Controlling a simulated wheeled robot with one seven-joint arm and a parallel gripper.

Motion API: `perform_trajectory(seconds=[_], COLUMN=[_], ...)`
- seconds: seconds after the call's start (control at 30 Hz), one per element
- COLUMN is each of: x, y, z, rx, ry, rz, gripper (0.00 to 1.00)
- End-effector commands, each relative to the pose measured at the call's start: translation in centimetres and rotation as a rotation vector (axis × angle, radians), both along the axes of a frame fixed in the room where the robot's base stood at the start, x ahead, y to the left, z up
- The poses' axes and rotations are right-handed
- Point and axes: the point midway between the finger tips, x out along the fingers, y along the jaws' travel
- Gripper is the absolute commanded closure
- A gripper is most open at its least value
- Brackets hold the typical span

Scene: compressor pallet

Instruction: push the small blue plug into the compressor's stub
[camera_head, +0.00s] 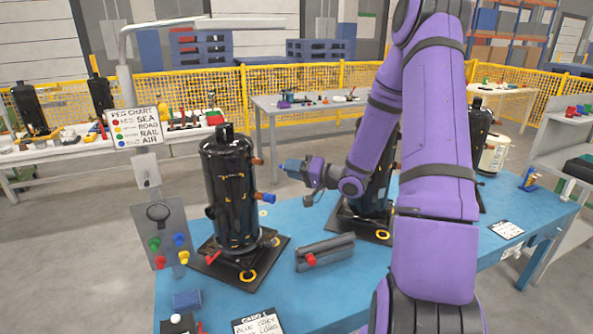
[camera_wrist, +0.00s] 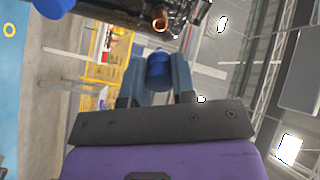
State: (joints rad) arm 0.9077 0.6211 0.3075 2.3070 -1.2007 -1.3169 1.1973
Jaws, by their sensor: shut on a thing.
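The black compressor (camera_head: 229,195) stands upright on a dark base plate on the blue table. Its open copper stub (camera_head: 258,161) points right from the upper side, and the stub's round mouth (camera_wrist: 160,24) shows ahead in the wrist view. A larger blue plug (camera_head: 266,198) sits on a lower stub; it is cut off at the wrist view's top left (camera_wrist: 52,7). My gripper (camera_head: 291,165) is just right of the upper stub, with a gap between them. In the wrist view its fingers (camera_wrist: 158,66) are shut on the small blue plug (camera_wrist: 158,72), facing the stub.
A peg board (camera_head: 160,222) with several coloured pegs stands left of the compressor. A grey block with a red plug (camera_head: 325,251) lies in front. A second compressor (camera_head: 368,190) is partly hidden behind my arm. A blue cylinder (camera_head: 187,299) lies at the front left.

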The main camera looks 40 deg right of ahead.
Motion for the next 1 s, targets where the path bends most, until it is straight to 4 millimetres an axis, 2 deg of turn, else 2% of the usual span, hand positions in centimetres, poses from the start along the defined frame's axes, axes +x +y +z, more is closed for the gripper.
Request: perform_trajectory(seconds=[0.5, 1.0], x=[3.6, 3.9], y=[2.0, 2.2], z=[0.0, 0.0], rx=[-0.001, 0.0], ry=[-0.001, 0.0], rz=[0.001, 0.0], gripper=[1.0, 1.0])
